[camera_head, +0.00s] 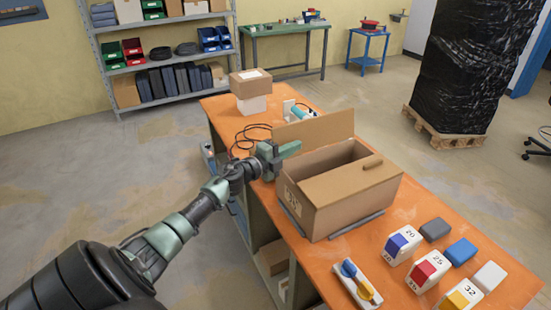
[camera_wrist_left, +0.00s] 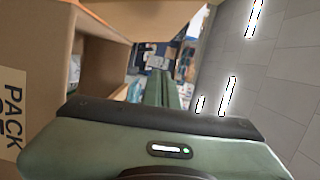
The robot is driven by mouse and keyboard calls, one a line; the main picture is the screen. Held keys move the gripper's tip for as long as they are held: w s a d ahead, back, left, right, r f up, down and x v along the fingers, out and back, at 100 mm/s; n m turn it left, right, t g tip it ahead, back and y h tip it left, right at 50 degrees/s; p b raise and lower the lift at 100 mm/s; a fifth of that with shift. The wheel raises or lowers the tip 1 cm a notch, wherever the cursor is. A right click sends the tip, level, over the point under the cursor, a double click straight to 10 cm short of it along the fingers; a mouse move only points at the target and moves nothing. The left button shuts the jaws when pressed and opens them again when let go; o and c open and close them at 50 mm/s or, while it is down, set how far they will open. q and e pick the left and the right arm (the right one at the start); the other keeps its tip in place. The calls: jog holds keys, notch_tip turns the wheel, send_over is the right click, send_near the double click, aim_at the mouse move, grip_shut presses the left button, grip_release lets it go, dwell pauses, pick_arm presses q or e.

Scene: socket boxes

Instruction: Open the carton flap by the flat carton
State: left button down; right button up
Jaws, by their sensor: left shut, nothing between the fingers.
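The open carton (camera_head: 310,210) stands on the orange bench, with a label on its left end; the label's word PACK shows in the left wrist view on the carton wall (camera_wrist_left: 12,150). Its far flap (camera_head: 318,129) stands tilted up, leaving part of the inside visible. Its near flap (camera_head: 350,183) lies across the top, with a small bar on it. A low flat carton (camera_head: 250,83) sits on a white box at the bench's far end. My left gripper (camera_head: 291,149) is shut and empty at the far flap's left end; I cannot tell whether they touch. My right gripper is out of view.
Socket boxes with coloured fronts (camera_head: 423,271) and loose lids (camera_head: 460,251) stand at the bench's right end. A blue and yellow tool (camera_head: 358,280) lies on a pad near the front edge. Black cables (camera_head: 250,135) lie behind my gripper.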

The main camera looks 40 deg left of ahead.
pick_arm(q)
jog(key=s+a+b, duration=0.1)
jog(key=s+a, duration=0.1)
jog(key=s, duration=0.5)
jog(key=shift+s+a+f+b, duration=0.15)
jog(key=shift+s+a+b, duration=0.15)
jog(key=shift+b, duration=0.1)
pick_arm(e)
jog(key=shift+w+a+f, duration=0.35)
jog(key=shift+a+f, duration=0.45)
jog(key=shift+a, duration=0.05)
pick_arm(q)
jog(key=shift+f, duration=0.1)
